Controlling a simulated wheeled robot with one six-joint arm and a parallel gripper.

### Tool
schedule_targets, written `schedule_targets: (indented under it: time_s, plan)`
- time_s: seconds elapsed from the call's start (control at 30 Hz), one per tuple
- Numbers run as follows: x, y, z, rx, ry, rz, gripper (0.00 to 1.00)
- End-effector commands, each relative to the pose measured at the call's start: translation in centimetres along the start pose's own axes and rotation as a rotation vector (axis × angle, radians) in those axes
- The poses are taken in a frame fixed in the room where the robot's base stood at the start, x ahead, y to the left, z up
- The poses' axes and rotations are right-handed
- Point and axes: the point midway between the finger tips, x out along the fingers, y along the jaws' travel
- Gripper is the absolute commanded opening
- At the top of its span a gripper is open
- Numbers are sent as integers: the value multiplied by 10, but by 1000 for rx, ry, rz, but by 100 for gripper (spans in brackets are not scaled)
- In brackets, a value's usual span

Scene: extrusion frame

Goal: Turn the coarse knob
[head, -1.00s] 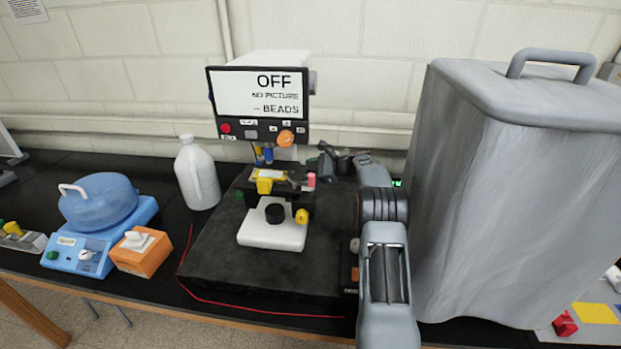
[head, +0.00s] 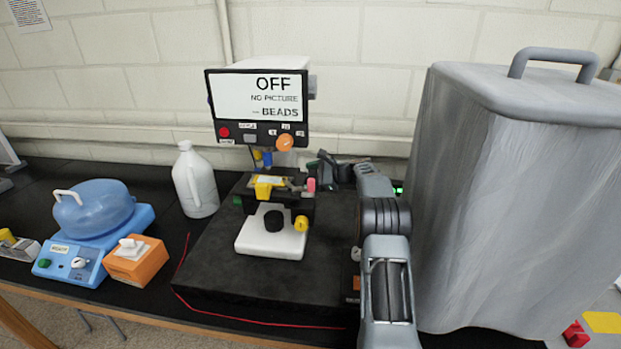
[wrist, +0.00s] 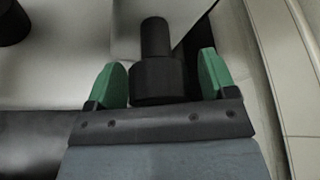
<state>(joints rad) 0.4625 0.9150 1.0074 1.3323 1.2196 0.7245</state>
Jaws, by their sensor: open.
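The microscope (head: 264,196) stands on a black slab, with a white foot and a screen on top reading OFF, NO PICTURE, BEADS. A yellow knob (head: 301,223) and a black round part (head: 273,221) show low at its front. My gripper (head: 326,168) is at its right side, just right of a pink part (head: 311,185). In the wrist view my gripper (wrist: 160,85) is open, with green pads on either side of a black stepped cylinder (wrist: 157,80), a gap showing on both sides. I cannot tell for certain that this cylinder is the coarse knob.
A large grey covered box (head: 510,200) stands close on the right of my arm. On the left are a white jug (head: 195,181), a blue device (head: 68,262) and an orange box (head: 135,262). A red line runs along the bench around the slab.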

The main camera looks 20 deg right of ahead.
Motion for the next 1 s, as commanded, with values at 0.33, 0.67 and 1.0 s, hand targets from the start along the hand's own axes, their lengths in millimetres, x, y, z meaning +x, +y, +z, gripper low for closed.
schedule_targets:
  time_s: [0.33, 0.67, 1.0]
  plan:
    - [-33, 0, -2, -1, 2, -3, 78]
    - [-70, 0, -1, 0, 1, 0, 78]
    - [-75, 0, 0, 0, 0, 0, 78]
